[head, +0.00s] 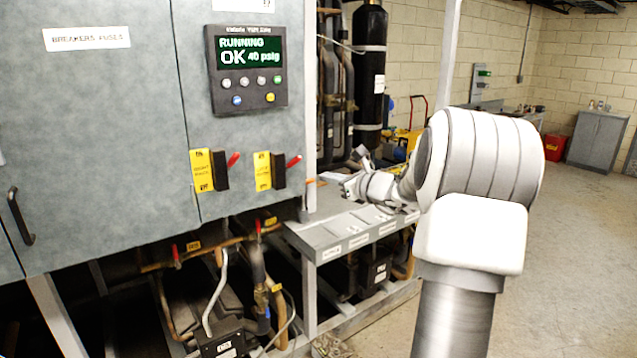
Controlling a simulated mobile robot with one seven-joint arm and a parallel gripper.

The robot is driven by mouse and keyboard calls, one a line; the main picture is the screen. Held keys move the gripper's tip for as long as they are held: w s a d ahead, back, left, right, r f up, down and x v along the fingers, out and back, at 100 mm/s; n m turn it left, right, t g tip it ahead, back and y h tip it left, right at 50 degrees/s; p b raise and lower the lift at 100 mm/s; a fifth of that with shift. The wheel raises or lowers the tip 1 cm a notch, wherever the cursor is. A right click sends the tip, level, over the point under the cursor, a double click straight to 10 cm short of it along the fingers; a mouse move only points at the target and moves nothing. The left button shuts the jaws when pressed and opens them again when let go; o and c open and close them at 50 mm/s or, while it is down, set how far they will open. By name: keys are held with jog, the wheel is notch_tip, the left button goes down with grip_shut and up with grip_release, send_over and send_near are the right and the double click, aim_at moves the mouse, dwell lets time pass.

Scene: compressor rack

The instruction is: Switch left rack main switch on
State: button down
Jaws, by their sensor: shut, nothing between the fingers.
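Two main switches sit side by side on the grey cabinet front below the display. Each has a yellow ON/OFF label, a black body and a red-tipped lever: one switch on the left (221,170) and one on the right (278,170). Both red tips point up and to the right. The rack names on the labels are too small to read surely. My gripper (350,172) is to the right of both switches, beyond the cabinet edge and apart from them. It is small in view, shut, and holds nothing.
The display panel (246,70) reads "RUNNING OK 40 psig". A cabinet door handle (20,216) juts out at the left. A metal shelf (327,241) lies below my gripper. Pipes with small red-handled valves (176,256) run under the cabinet. The floor at the right is clear.

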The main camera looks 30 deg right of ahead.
jog(key=shift+s+r, duration=0.35)
jog(key=shift+s, duration=0.55)
